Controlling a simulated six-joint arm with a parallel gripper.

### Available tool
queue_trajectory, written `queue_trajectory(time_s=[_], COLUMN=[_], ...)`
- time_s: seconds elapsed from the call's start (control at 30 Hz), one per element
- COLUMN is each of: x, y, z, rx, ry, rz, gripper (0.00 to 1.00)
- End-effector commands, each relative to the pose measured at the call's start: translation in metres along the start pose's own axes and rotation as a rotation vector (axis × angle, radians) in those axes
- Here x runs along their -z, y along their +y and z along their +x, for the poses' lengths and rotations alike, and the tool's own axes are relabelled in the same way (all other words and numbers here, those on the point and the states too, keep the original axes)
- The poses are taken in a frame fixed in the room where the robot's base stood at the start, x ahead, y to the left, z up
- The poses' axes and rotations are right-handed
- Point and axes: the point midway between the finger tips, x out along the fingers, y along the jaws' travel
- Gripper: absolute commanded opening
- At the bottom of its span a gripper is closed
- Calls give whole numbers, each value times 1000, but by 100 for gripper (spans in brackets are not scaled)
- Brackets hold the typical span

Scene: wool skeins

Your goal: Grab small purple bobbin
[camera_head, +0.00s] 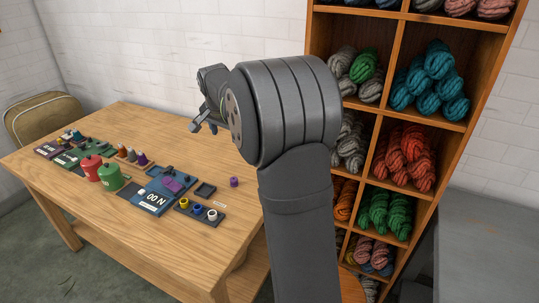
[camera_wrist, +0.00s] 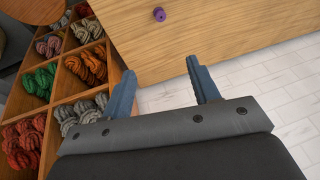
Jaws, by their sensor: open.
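A small purple bobbin (camera_head: 234,182) stands on the wooden table (camera_head: 130,122), near the edge closest to the shelf. It also shows in the wrist view (camera_wrist: 159,14), at the top of the picture on bare wood. My gripper (camera_head: 203,116) is raised above the far right part of the table, apart from the bobbin. In the wrist view my gripper's two blue-grey fingers (camera_wrist: 163,88) are spread, with nothing between them. The bobbin lies beyond the fingertips.
A dark tray (camera_head: 200,214) with yellow, blue and white bobbins sits near the purple one. A green canister (camera_head: 110,177) and a red canister (camera_head: 90,168) stand farther left. A shelf of wool skeins (camera_head: 383,133) borders the table's right side. A chair (camera_head: 44,118) stands at the left.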

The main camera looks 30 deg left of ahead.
Motion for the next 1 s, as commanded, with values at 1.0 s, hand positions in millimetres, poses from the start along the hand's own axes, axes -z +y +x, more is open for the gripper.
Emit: queue_trajectory(time_s=[1.0], x=[45], y=[13], z=[140], rx=[175], ry=[-179], rz=[-1068], gripper=[55])
